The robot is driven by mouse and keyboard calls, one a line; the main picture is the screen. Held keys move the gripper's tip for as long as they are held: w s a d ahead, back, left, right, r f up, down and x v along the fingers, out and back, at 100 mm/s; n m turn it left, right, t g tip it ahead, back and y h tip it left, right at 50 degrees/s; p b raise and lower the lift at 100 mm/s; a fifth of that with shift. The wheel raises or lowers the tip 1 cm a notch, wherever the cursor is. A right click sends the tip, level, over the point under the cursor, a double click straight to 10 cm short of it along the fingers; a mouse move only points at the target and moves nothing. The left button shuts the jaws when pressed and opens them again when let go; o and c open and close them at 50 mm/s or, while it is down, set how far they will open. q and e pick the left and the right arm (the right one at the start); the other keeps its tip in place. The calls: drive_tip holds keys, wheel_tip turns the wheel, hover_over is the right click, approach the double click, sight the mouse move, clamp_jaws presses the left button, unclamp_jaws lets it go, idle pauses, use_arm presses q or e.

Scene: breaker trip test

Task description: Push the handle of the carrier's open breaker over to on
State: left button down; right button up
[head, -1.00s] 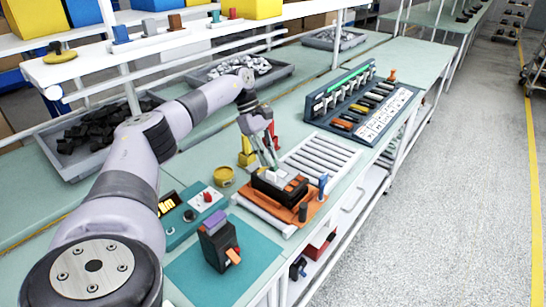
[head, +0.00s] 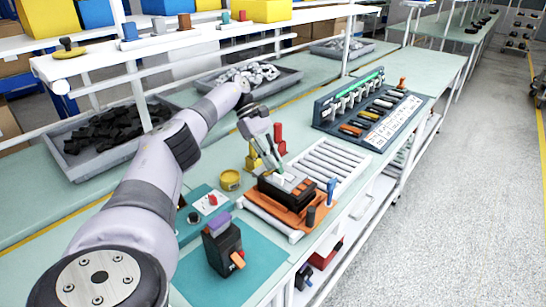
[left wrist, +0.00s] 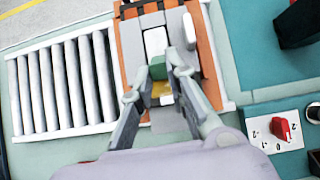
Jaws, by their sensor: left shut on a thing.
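The orange carrier (head: 290,222) lies on the bench at the front end of the roller strip and holds a dark breaker block (head: 272,193) with grey tops. My left gripper (head: 281,172) points down onto this block, its fingertips at a pale handle. In the left wrist view the left gripper (left wrist: 158,72) is shut at the near end of the white handle (left wrist: 155,42), with green between its tips. The fingers partly hide the contact, and I cannot tell the handle's exact tilt. The carrier (left wrist: 207,60) shows there too. My right gripper is not in view.
A black breaker with an orange lever (head: 222,250) stands on the teal mat (head: 262,262) to the left. A control panel with a red knob (left wrist: 283,128) lies near the carrier. A yellow tin (head: 229,180) stands behind. White rollers (head: 330,160) and a rack (head: 370,110) lie beyond.

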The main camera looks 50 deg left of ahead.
use_arm(q)
drive_tip(key=c, duration=1.8)
unclamp_jaws()
drive_tip(key=shift+c, duration=0.2)
wheel_tip(320, 180, up, 10)
